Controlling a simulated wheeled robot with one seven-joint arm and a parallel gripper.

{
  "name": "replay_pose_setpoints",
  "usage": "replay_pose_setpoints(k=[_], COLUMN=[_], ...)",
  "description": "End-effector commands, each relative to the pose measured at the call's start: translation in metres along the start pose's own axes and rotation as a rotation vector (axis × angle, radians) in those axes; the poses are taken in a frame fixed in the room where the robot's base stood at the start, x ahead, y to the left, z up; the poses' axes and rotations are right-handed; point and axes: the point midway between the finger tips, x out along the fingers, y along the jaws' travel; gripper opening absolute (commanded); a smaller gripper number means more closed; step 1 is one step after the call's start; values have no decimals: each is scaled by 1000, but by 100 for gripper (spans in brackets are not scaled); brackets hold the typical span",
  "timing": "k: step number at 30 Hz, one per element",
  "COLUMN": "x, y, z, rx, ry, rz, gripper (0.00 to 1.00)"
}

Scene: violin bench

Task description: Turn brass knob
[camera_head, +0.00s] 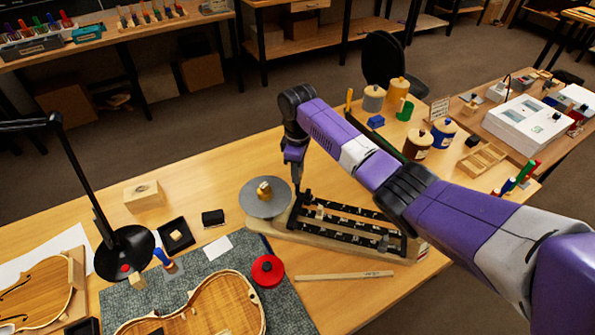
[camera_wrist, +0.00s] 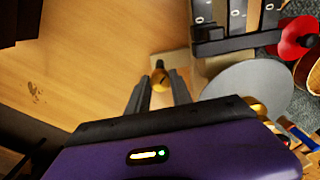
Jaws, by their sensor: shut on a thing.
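The brass knob (camera_wrist: 159,78) shows between my gripper's two fingers in the wrist view, by a pale wooden piece. My gripper (camera_wrist: 158,86) is shut on it. In the head view my gripper (camera_head: 296,187) points down at the left end of a long wooden-based fixture (camera_head: 345,225) with black rails; the knob is hidden there behind my gripper. A grey disc (camera_head: 254,204) with a separate brass piece (camera_head: 264,188) on it lies just left of my gripper.
A red round object (camera_head: 267,270), a wooden strip (camera_head: 344,275) and a violin body (camera_head: 215,308) lie in front. A black lamp (camera_head: 123,252) stands at left. Jars (camera_head: 418,145) stand behind my arm. The table behind the disc is mostly clear.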

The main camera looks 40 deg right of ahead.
Motion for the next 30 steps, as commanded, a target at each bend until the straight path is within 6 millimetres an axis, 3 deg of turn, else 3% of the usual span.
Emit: replay_pose_setpoints(k=[11,30], x=[-1,-1], y=[0,0], z=[0,-1], rx=[-108,-643], ry=[0,1], rz=[0,1], gripper=[0,0])
